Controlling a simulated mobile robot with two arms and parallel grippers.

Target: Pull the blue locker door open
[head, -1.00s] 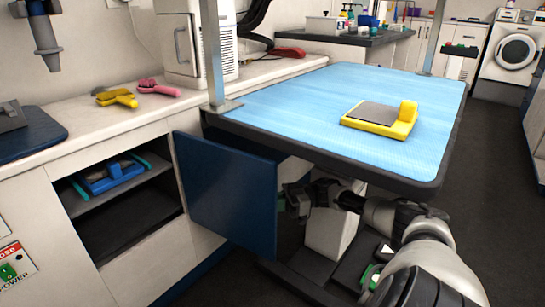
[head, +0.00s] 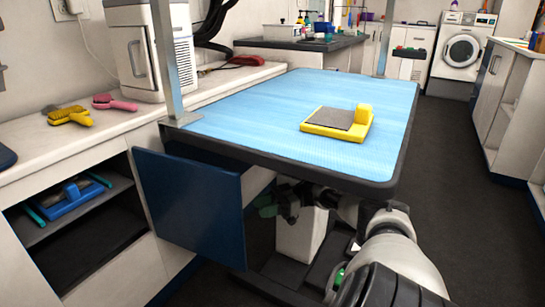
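The blue locker door (head: 190,212) is in the lower left of the head view, under the near left corner of the grooming table. It stands at an angle, swung out from the pale cabinet front. A pale panel (head: 259,182) shows just past its right edge. My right gripper (head: 268,206) is under the table, just right of the door's free edge, with its arm coming in from the lower right. Its fingers are small and dark, so I cannot tell whether they are open or touch the door. My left gripper is not in view.
The blue-topped table (head: 250,115) overhangs my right arm and carries a yellow and grey pad (head: 340,122). A pale table column (head: 300,235) stands beside the gripper. An open shelf (head: 85,215) lies left of the door. Dark floor (head: 470,220) is clear on the right.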

